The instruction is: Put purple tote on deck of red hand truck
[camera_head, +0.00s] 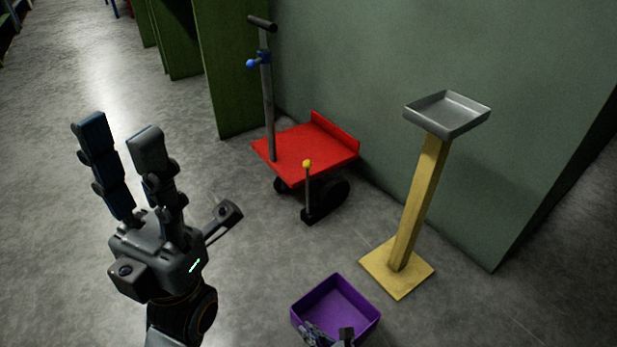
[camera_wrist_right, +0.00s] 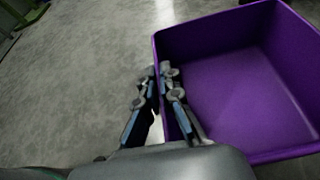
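The purple tote (camera_head: 354,291) is an open, empty box at the bottom of the head view; it fills the right of the right wrist view (camera_wrist_right: 245,92). My right gripper (camera_wrist_right: 157,78) has one finger outside and one inside the tote's near-left wall, closed on it. In the head view that gripper (camera_head: 330,335) is partly cut off by the bottom edge. I cannot tell whether the tote touches the floor. The red hand truck (camera_head: 300,150) stands by the green wall, its flat red deck bare. My left gripper (camera_head: 117,130) is open and empty at left.
A yellow post (camera_head: 417,205) with a grey tray (camera_head: 448,112) on top stands right of the hand truck, on a square base. A short yellow-knobbed lever (camera_head: 307,180) is at the truck's front, and its tall handle (camera_head: 267,95) rises at left. Grey floor between tote and truck is clear.

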